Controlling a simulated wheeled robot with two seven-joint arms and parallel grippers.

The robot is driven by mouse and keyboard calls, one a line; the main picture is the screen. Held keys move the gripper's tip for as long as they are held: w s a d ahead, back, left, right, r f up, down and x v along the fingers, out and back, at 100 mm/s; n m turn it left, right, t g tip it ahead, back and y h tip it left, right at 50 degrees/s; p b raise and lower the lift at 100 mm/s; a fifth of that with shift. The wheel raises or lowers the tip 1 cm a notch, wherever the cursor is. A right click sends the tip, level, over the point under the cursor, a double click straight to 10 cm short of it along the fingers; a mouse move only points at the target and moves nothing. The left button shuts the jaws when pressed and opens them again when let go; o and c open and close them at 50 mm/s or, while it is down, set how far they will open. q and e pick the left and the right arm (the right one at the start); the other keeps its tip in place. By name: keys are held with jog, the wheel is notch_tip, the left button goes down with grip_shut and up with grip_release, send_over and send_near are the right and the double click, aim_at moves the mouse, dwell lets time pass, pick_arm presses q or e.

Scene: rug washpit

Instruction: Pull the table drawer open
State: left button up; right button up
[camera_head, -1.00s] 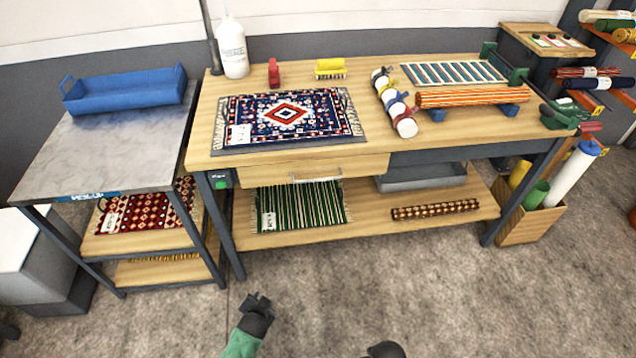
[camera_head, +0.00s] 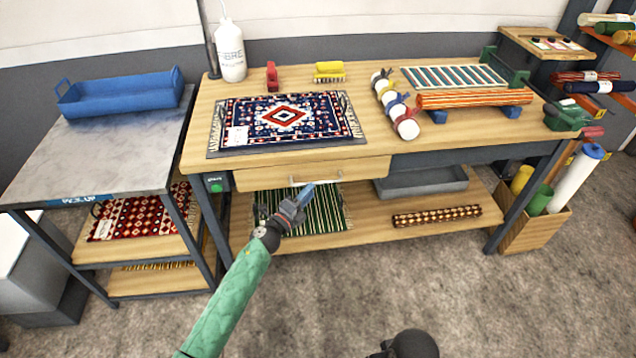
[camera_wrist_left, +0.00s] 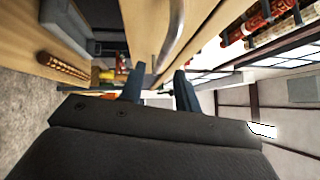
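The wooden drawer (camera_head: 262,177) sits under the table top on the left half of the table and looks shut. Its pale metal bar handle (camera_head: 330,179) runs along the front. My left gripper (camera_head: 304,192) is just in front of and below the handle, its fingers pointing up at it. In the left wrist view the two dark fingers (camera_wrist_left: 160,84) are apart with nothing between them. The curved handle (camera_wrist_left: 174,38) shows just beyond their tips, in front of the wooden drawer front (camera_wrist_left: 145,28). My right gripper is not in view.
The table (camera_head: 424,149) carries a patterned rug (camera_head: 285,117), a white jug (camera_head: 231,52), brushes and rolls. A green striped rug (camera_head: 325,212) and a grey tray (camera_head: 420,181) are below. A metal-topped side table (camera_head: 95,160) stands left. Floor in front is clear.

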aim_at(318, 183)
pick_arm(q)
jog(key=shift+p+x, duration=0.45)
jog(key=shift+x, duration=2.35)
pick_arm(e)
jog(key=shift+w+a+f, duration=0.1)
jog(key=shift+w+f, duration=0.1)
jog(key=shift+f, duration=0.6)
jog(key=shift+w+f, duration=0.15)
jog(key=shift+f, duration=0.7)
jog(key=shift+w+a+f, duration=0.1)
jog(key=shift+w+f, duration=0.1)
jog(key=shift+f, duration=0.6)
pick_arm(q)
grip_shut()
